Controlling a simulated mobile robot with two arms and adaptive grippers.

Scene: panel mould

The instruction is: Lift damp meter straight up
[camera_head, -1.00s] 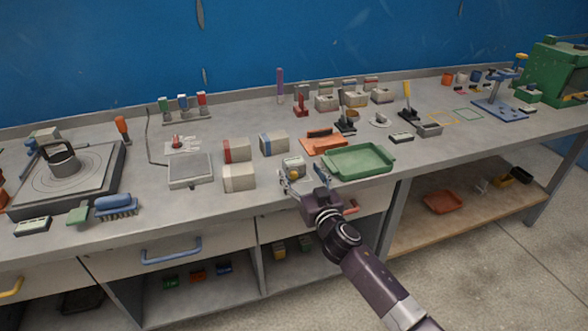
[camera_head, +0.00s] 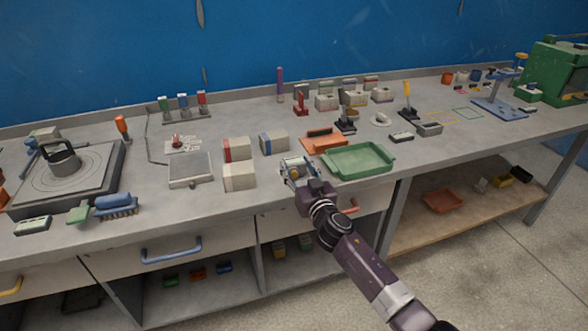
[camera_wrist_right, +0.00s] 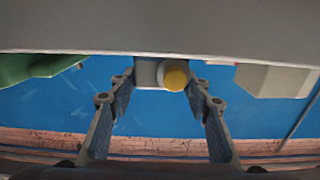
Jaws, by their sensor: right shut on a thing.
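The damp meter, a small grey box with a round yellow knob, sits at the bench's front edge, left of the green tray. In the head view the damp meter (camera_head: 293,163) is mostly hidden by my right gripper (camera_head: 300,172). In the right wrist view the meter's grey body and yellow knob (camera_wrist_right: 174,76) show between the two fingertips of my right gripper (camera_wrist_right: 160,84). The fingers are shut on its sides. I cannot tell whether its base touches the bench. My left gripper is in no view.
The green tray (camera_head: 358,161) stands close on the right. An orange tray (camera_head: 322,144) lies behind. The bench's front edge runs below my arm.

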